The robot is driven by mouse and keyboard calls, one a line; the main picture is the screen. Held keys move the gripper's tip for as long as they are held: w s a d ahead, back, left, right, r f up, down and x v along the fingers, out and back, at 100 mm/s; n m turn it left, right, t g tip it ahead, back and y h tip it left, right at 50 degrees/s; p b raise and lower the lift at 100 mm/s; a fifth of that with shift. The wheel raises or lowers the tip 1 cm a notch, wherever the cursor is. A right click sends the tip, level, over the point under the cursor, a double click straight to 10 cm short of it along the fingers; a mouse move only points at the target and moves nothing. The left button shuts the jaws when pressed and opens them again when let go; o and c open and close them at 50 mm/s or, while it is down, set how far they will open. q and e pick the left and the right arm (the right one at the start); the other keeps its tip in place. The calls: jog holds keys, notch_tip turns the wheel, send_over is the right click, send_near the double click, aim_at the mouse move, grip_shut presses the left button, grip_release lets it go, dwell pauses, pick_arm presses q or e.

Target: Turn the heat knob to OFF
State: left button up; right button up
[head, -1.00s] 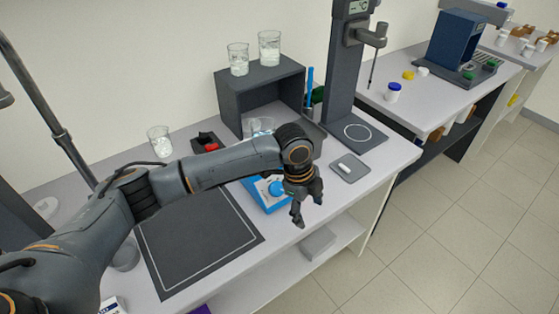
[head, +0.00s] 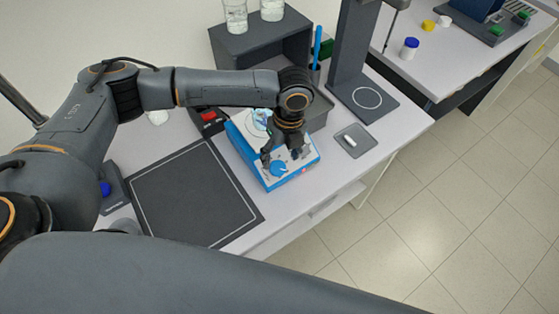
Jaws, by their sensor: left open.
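The blue and white hotplate unit (head: 304,168) stands near the front edge of the bench in the head view. A round blue knob (head: 278,170) sits on its front face, and I cannot read its setting. My left gripper (head: 282,158) points down over the front of the unit, with its open fingers close above and behind the knob in the picture. I cannot tell whether they touch it. The gripper and wrist hide part of the unit's top. My right gripper is not in view.
A dark mat (head: 190,195) with a white outline lies left of the unit. A grey shelf box (head: 262,46) with beakers on top stands behind. A small grey pad (head: 354,141) with a white bar and a dark stand (head: 364,98) are to the right.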

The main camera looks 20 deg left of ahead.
aim_at(279, 169)
pick_arm(q)
jog(key=f, duration=0.2)
jog(key=f+p, duration=0.1)
jog(key=f, duration=0.1)
jog(key=shift+a+f, duration=0.1)
jog(key=shift+a, duration=0.15)
jog(key=shift+f, duration=0.3)
jog(key=shift+s+f, duration=0.1)
jog(key=shift+f, duration=0.15)
jog(key=shift+c, duration=1.3)
jog(key=c, duration=0.9)
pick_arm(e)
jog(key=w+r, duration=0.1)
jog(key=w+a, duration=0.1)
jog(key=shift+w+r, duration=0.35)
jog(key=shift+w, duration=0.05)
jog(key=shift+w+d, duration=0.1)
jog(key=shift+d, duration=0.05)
